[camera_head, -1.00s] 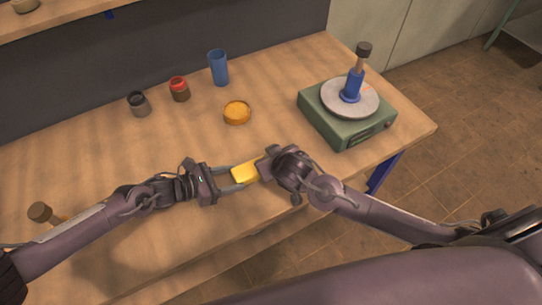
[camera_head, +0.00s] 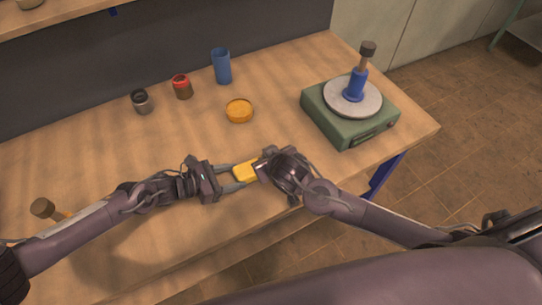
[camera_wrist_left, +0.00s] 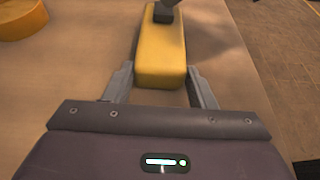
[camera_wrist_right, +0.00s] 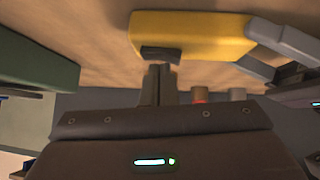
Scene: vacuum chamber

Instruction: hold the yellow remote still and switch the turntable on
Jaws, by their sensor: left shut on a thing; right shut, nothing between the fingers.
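The yellow remote (camera_head: 245,172) is a small block held above the near part of the table. My left gripper (camera_head: 232,179) is shut on its left end; in the left wrist view the fingers lie along both sides of the remote (camera_wrist_left: 160,60). My right gripper (camera_head: 263,168) is shut and empty at the remote's right end. In the right wrist view its closed fingertips (camera_wrist_right: 160,70) are at a dark button (camera_wrist_right: 160,53) on the remote; I cannot tell whether it is pressed. The green turntable (camera_head: 345,125) stands at the right, with a grey disc on top.
A blue stand with a dark-topped handle (camera_head: 357,84) is on the turntable disc. An orange dish (camera_head: 239,111), blue cup (camera_head: 222,66), red-topped jar (camera_head: 182,87) and grey jar (camera_head: 141,102) stand behind my grippers. A hammer-like tool (camera_head: 43,208) lies at the left.

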